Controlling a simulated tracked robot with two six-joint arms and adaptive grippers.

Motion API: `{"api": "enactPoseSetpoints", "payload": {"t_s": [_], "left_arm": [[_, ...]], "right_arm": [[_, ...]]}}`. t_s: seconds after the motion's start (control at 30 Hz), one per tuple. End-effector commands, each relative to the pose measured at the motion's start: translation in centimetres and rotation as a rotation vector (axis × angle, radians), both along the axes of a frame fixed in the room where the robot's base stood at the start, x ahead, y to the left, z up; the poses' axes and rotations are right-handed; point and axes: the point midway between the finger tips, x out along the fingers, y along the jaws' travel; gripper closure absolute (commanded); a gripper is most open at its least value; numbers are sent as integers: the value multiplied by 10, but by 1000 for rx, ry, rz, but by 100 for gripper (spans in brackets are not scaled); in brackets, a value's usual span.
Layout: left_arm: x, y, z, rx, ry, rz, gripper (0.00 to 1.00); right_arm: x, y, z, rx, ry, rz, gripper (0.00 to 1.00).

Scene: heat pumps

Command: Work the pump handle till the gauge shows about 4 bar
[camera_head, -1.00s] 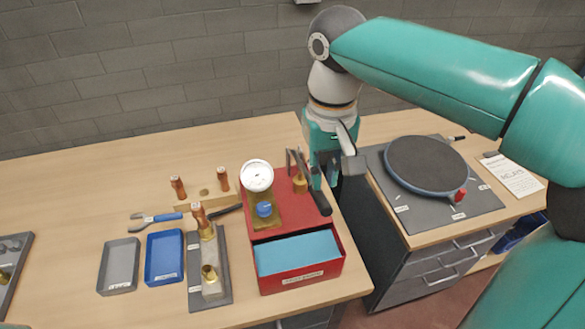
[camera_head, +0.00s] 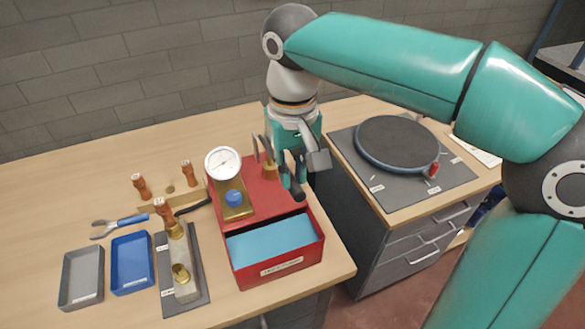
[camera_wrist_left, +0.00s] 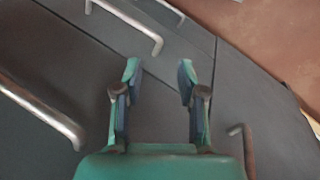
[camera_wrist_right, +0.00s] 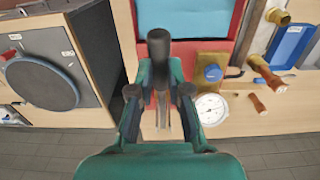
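The red pump unit (camera_head: 258,200) stands at the right end of the wooden bench. Its round white gauge (camera_head: 222,162) faces the head camera; it also shows in the right wrist view (camera_wrist_right: 211,109). The needle is too small to read. A blue knob (camera_head: 234,198) sits in front of the gauge. The pump handle's black grip (camera_head: 298,191) is at the unit's right side; in the right wrist view the grip (camera_wrist_right: 159,45) lies between the fingers. My right gripper (camera_wrist_right: 160,78) is partly closed, its fingers apparently against the handle. My left gripper (camera_wrist_left: 158,72) is open and empty, over grey drawer fronts.
An open red box with a blue inside (camera_head: 275,240) forms the unit's front. A round dark plate (camera_head: 397,142) sits on the right cabinet. A gap separates bench and cabinet.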

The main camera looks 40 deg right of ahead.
Motion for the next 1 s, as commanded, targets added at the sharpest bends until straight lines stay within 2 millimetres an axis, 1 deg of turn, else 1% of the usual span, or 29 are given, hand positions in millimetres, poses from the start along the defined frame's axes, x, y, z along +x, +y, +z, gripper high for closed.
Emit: {"api": "enactPoseSetpoints", "payload": {"t_s": [0.03,0.1,0.9,1.0], "left_arm": [[0,0,-5,0,0,0,60],[0,0,-8,0,0,0,60],[0,0,-45,0,0,0,60],[0,0,-43,0,0,0,60]], "right_arm": [[0,0,-6,0,1,0,84],[0,0,-10,0,1,0,84],[0,0,-59,0,0,0,84],[0,0,-56,0,0,0,84]]}}
